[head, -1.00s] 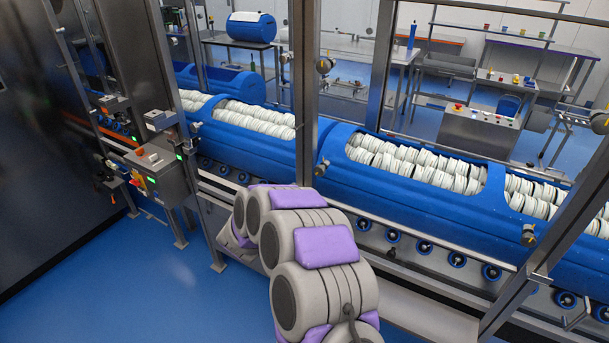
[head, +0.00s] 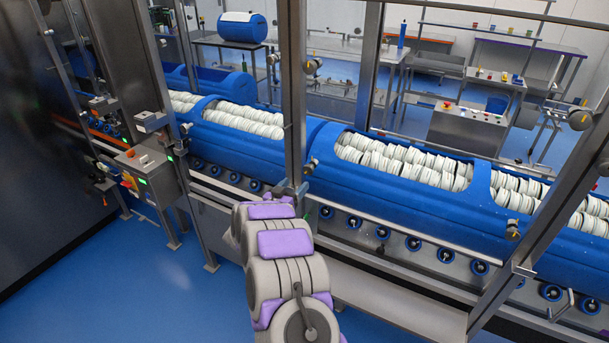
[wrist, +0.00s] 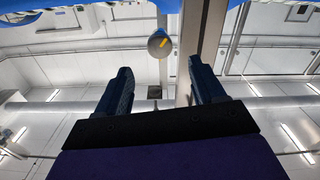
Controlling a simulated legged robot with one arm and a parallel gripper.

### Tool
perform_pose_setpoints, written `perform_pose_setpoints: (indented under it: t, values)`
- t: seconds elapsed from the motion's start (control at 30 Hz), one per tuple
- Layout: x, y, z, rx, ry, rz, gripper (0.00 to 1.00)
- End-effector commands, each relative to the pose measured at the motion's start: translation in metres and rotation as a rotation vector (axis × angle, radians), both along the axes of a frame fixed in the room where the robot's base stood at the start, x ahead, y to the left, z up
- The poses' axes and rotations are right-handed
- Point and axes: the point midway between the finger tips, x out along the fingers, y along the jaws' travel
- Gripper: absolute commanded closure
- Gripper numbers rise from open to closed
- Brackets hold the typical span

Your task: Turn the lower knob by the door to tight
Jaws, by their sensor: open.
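Two round knobs sit beside the steel upright in the head view: an upper knob (head: 313,65) and a lower knob (head: 311,165). My gripper (head: 290,188) is by that upright, just below and left of the lower knob, small and partly hidden by my arm. In the wrist view my gripper (wrist: 158,88) is open, its two dark fingers spread and nothing held between them. A round grey knob (wrist: 159,44) with a yellow mark shows beyond the fingers, beside the upright (wrist: 190,50). It is apart from the fingers. I cannot tell its setting.
Blue tubs (head: 400,185) filled with white discs lie along the roller conveyor behind the frame. More knobs sit by the right upright, at the top (head: 580,118) and lower down (head: 512,230). A control box (head: 140,158) stands at left. The blue floor (head: 140,290) in front is clear.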

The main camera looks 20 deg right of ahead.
Motion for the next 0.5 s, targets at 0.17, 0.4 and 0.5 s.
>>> perform_pose_setpoints:
  t: [0.17,0.4,0.5]
  values:
    - [0.02,-0.026,-0.001,-0.002,-0.001,-0.002,0.31]
    - [0.04,-0.051,0.0,0.0,-0.001,-0.001,0.31]
    - [0.045,-0.058,-0.001,-0.001,0.001,-0.001,0.31]
